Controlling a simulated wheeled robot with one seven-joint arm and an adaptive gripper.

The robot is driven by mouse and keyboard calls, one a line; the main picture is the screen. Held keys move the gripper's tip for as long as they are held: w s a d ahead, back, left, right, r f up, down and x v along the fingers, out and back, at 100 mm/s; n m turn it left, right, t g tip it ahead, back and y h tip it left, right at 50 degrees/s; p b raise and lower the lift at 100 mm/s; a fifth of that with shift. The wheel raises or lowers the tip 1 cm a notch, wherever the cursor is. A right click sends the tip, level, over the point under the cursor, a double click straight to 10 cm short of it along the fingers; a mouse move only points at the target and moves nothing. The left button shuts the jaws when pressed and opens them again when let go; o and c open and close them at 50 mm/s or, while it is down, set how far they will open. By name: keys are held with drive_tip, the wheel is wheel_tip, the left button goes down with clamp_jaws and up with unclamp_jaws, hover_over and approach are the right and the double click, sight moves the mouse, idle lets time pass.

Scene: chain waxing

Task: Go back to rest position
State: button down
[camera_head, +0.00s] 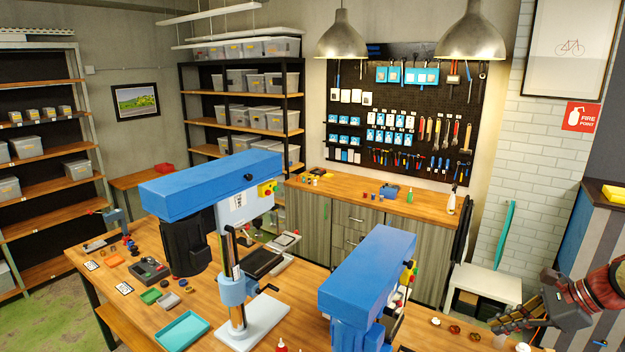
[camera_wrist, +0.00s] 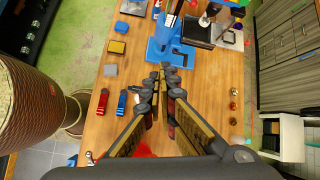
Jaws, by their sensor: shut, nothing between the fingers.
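My gripper (camera_head: 503,318) is at the right edge in the head view, over the right end of the wooden workbench (camera_head: 420,330). In the wrist view my gripper (camera_wrist: 165,72) points along the bench top, its dark fingers with yellowish inner sides closing together at the tips. It is shut and holds nothing. Beyond the tips stands a blue machine base (camera_wrist: 168,52) on the bench. Part of a red thing shows behind the fingers; I cannot tell what it is.
Two blue drill presses (camera_head: 212,185) (camera_head: 368,268) rise from the bench. A red piece (camera_wrist: 102,101), a blue piece (camera_wrist: 122,102) and brass-coloured cups (camera_wrist: 233,105) lie beside the fingers. A white stand (camera_head: 483,285) is behind the bench. Green floor (camera_head: 45,325) is open at left.

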drive_tip(key=s+a+f+n+h+b, duration=0.6)
drive_tip(key=s+a+f+n+b, duration=1.6)
drive_tip(key=s+a+f+b, duration=0.1)
wheel_tip(320, 180, down, 2)
drive_tip(key=a+b, duration=0.1)
drive_tip(key=b, duration=0.2)
drive_tip(key=shift+t, duration=0.4)
drive_tip(key=c, duration=2.6)
unclamp_jaws()
